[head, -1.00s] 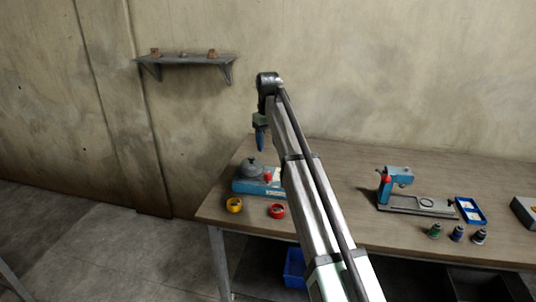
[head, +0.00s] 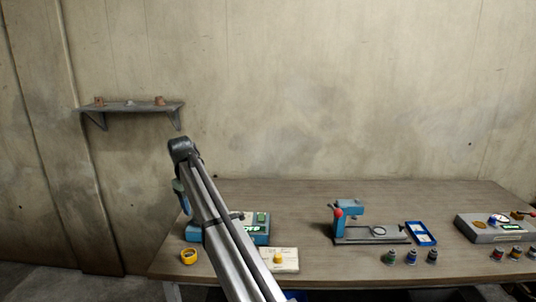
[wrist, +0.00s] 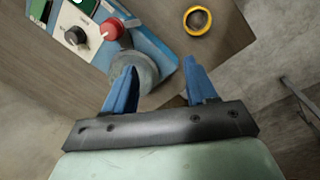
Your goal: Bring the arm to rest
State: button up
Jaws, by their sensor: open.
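My gripper (wrist: 160,68) is open in the wrist view, its two blue fingers apart with nothing between them. In the head view the arm reaches up and left, and a blue-grey part of the gripper (head: 181,193) hangs at its far end, above the left of the table. Below it is a blue machine (head: 262,238) with a lit green display, partly hidden by my arm. In the wrist view this machine (wrist: 145,42) shows a red knob, a black knob and a round grey drum partly behind the left finger. The fingers appear clear of it.
A yellow ring (head: 188,257) lies at the left front of the wooden table (head: 300,205). A pale box (head: 282,262) with a yellow button, a blue press (head: 348,218), a blue tray (head: 421,240), several small bottles and a grey box (head: 490,232) stand rightward. A wall shelf (head: 130,107) hangs at left.

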jog(key=s+a+f+n+t+h, duration=0.1)
jog(key=s+a+f+n+t, duration=0.15)
jog(key=s+a+f, duration=0.75)
jog(key=s+a+f+n+t+h, duration=0.15)
jog(key=s+a+f+n, duration=0.25)
jog(key=s+a+f, duration=0.65)
jog(key=d+f+m+g, duration=0.2)
jog(key=d+f+m, duration=0.1)
jog(key=d+f, duration=1.75)
jog(key=s+d+f+m+g, duration=0.2)
jog(key=d+f, duration=0.3)
jog(key=d, duration=0.5)
jog(key=s+d+f+m+g, duration=0.15)
jog(key=d+f, duration=0.35)
jog(key=d, duration=0.6)
jog(key=s+d+f+m+g, duration=0.3)
jog(key=s+d+f+m, duration=0.3)
jog(key=s+d, duration=0.75)
jog(key=s+d+f+m+g+y, duration=0.1)
jog(key=s+d+f+m, duration=0.1)
jog(key=s+d, duration=0.3)
jog(key=s+d+f+m+g+y, duration=0.2)
jog(key=s+d, duration=0.3)
jog(key=s, duration=0.6)
jog(key=shift+d+f+m, duration=0.2)
jog(key=shift+m, duration=0.1)
